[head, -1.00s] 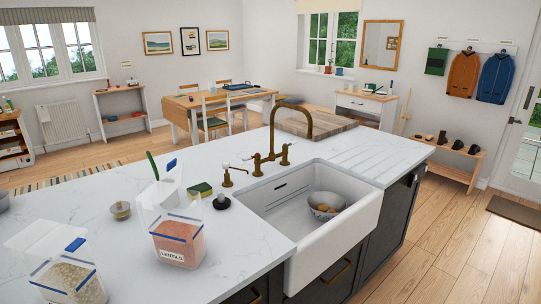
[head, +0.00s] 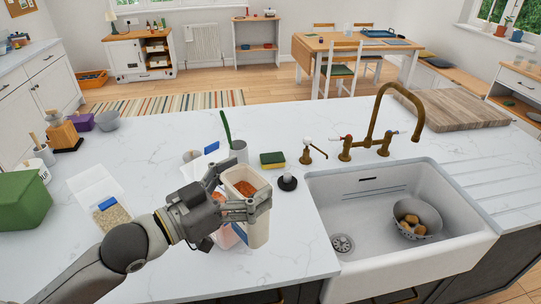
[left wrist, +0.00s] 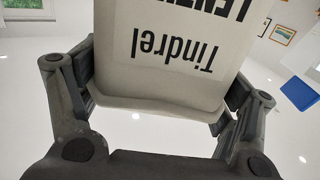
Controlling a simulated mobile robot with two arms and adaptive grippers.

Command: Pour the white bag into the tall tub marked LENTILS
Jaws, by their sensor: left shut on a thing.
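The white bag (head: 259,231) is in my left gripper (head: 243,201), its open top up and orange-red lentils showing inside. It looks upright. The left wrist view shows the bag (left wrist: 165,50) between both fingers, with "Tindrel" and part of "LENTILS" printed upside down. The clear LENTILS tub (head: 226,238) stands on the counter, mostly hidden by the gripper and bag. Its reddish contents and a bit of blue band show; its label is hidden now. I cannot tell whether bag and tub touch. My right gripper is out of view.
A sponge (head: 272,160), a cup with a green-handled brush (head: 239,151) and a black stopper (head: 287,183) lie behind. The sink (head: 345,205) is right; a green box (head: 22,200) is far left.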

